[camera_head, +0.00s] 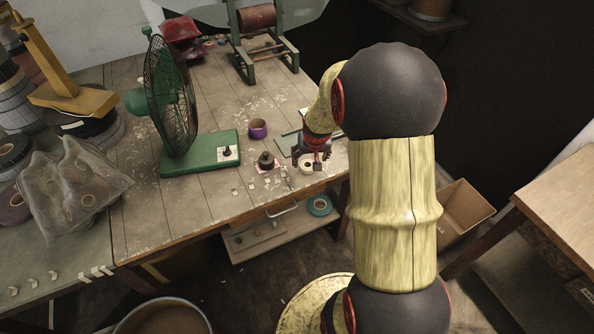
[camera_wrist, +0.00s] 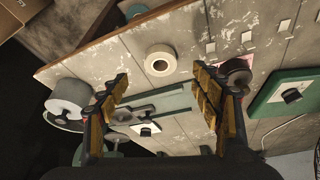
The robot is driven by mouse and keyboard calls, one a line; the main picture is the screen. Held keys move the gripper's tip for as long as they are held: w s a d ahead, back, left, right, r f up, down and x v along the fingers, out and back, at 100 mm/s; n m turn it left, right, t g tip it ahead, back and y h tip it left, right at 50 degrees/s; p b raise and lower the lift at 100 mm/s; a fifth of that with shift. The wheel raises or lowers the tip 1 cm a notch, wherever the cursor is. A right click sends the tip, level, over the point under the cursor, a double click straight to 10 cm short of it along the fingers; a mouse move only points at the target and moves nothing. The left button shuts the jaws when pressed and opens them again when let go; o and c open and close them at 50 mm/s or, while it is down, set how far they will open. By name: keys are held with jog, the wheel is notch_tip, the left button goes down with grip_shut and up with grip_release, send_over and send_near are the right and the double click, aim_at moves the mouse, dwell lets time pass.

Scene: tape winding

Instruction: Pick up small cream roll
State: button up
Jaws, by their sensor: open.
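The small cream roll (camera_wrist: 148,64) lies on the wooden table near its edge, its round hole facing up in the wrist view. It also shows in the head view (camera_head: 306,170), partly hidden by my gripper (camera_head: 309,155). In the wrist view my gripper (camera_wrist: 160,76) is open and empty, one finger on each side of the picture. The roll appears between and a little beyond the fingertips, with gaps on both sides. I cannot tell the exact height of the fingers over the roll.
A green fan (camera_head: 172,95), a purple roll (camera_head: 258,128) and a grey bag (camera_head: 75,185) are on the table. A teal roll (camera_head: 319,205) lies on the lower shelf.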

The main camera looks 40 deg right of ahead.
aim_at(308, 164)
jog(key=b+x, duration=0.3)
jog(key=x, duration=0.4)
jog(key=shift+w+d+f, duration=0.15)
jog(key=shift+w+f, duration=0.15)
jog(key=shift+w, duration=0.05)
jog(key=shift+r, duration=0.1)
jog(key=c, duration=0.3)
jog(key=c, duration=0.9)
